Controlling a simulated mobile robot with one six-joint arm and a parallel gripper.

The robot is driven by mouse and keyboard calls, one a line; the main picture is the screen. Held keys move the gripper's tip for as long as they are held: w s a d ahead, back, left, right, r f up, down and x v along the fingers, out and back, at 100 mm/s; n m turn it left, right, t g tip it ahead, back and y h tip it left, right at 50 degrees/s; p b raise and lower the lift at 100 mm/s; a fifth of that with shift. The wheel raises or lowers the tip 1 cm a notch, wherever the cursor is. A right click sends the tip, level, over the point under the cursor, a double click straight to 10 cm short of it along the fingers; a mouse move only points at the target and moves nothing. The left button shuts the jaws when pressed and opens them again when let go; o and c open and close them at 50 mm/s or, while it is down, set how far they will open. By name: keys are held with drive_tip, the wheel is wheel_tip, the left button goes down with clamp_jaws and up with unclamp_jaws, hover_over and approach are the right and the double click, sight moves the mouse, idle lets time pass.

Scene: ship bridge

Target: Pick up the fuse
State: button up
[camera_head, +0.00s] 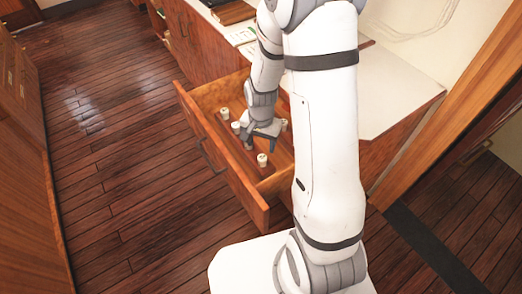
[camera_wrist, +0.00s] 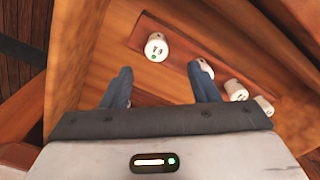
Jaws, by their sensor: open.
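Several white, cylindrical fuses stand in an open wooden drawer. In the head view, one fuse (camera_head: 262,159) is at the drawer's near end, two others (camera_head: 224,113) (camera_head: 236,127) are along its left side, and one (camera_head: 284,125) is right of my gripper (camera_head: 262,141). My gripper is inside the drawer, pointing down, open and empty. In the wrist view, a fuse (camera_wrist: 156,46) with a green mark lies just beyond the gap between my fingertips (camera_wrist: 161,76). Another fuse (camera_wrist: 205,67) is partly hidden by the right finger, with two more (camera_wrist: 236,90) (camera_wrist: 264,105) farther right.
The drawer's walls (camera_head: 222,160) rise close around my gripper. The white countertop (camera_head: 400,95) lies above and right of the drawer, with papers (camera_head: 240,36) at its far end. Open wooden floor (camera_head: 120,190) lies to the left.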

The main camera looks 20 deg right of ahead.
sight(262, 157)
drive_tip(key=shift+s+d+f, duration=0.1)
drive_tip(key=shift+f, duration=1.95)
drive_tip(key=shift+s+d+f, duration=0.1)
drive_tip(key=shift+f, duration=1.95)
drive_tip(key=shift+c, duration=0.3)
drive_tip(key=c, duration=1)
